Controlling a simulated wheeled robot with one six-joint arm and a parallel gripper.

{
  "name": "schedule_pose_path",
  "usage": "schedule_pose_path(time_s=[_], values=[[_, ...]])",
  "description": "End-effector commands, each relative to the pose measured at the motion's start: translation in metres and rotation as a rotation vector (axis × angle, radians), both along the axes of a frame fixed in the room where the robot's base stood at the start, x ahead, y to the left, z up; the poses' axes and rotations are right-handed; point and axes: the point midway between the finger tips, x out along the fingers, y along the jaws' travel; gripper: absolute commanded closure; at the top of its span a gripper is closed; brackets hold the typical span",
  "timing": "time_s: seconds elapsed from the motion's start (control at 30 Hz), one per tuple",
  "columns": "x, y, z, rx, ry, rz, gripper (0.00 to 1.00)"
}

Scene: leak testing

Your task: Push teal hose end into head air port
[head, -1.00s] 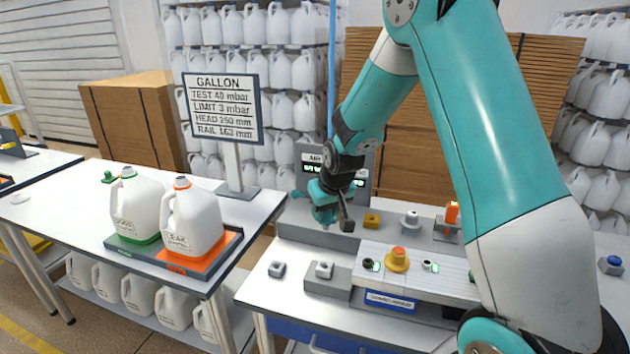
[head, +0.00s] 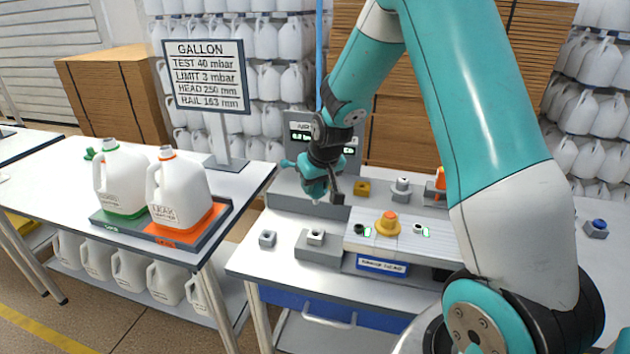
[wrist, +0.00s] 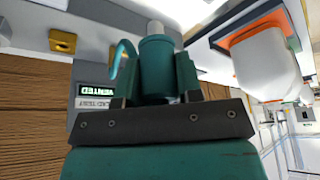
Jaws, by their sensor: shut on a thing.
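My gripper (head: 322,188) hangs over the back left of the test bench, in front of the grey display unit. It is shut on the teal hose end (wrist: 155,65), a teal cylinder with a pale grey tip pointing away from the jaws in the wrist view. A curved teal piece shows beside it. The hose end is apart from the fixtures below. I cannot tell which fitting is the head air port.
A display (wrist: 97,92) reads "VENTED". Yellow (head: 362,188) and grey blocks stand along the bench back. Two white jugs (head: 180,195) stand on a tray at left, near a sign (head: 205,75).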

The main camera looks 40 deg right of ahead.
Motion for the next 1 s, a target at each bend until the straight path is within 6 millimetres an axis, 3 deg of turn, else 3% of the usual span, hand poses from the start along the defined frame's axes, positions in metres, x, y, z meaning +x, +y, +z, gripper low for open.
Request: schedule_pose_path(time_s=[0.03, 0.6, 1.0], values=[[0.000, 0.000, -0.010, 0.000, 0.001, 0.000, 1.00], [0.000, 0.000, -0.070, 0.000, 0.000, 0.000, 1.00], [0.000, 0.000, -0.085, 0.000, -0.002, 0.000, 1.00]])
